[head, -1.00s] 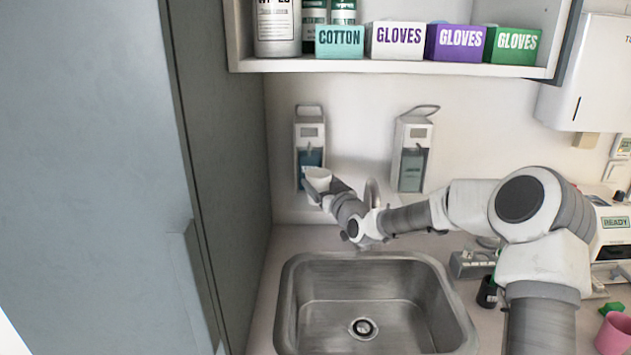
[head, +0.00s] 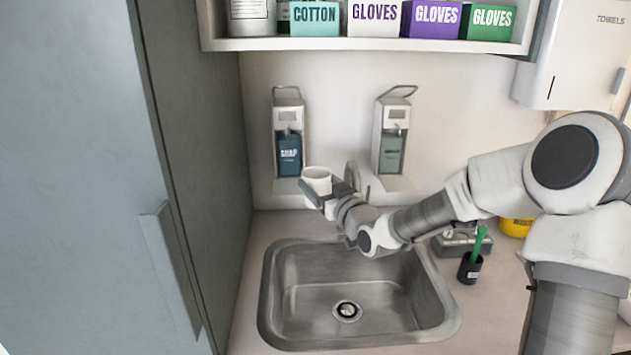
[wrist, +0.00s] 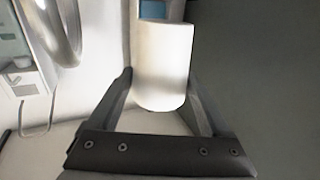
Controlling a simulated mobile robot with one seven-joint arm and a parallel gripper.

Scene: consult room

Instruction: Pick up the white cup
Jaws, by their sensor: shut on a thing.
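The white cup (head: 317,181) is held upright in my gripper (head: 318,192) in the head view. It is off the counter, in front of the wall and above the back left of the sink. In the wrist view the cup (wrist: 162,65) stands between the two dark fingers of my gripper (wrist: 161,92), one on each side. The gripper is shut on the cup. The far side of the cup is hidden.
Two wall dispensers (head: 289,150) (head: 391,148) hang behind the cup. A steel sink (head: 350,325) lies below it. A grey cabinet (head: 185,150) stands at left, and a shelf (head: 370,45) with boxes is above. A black holder (head: 470,268) stands right of the sink.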

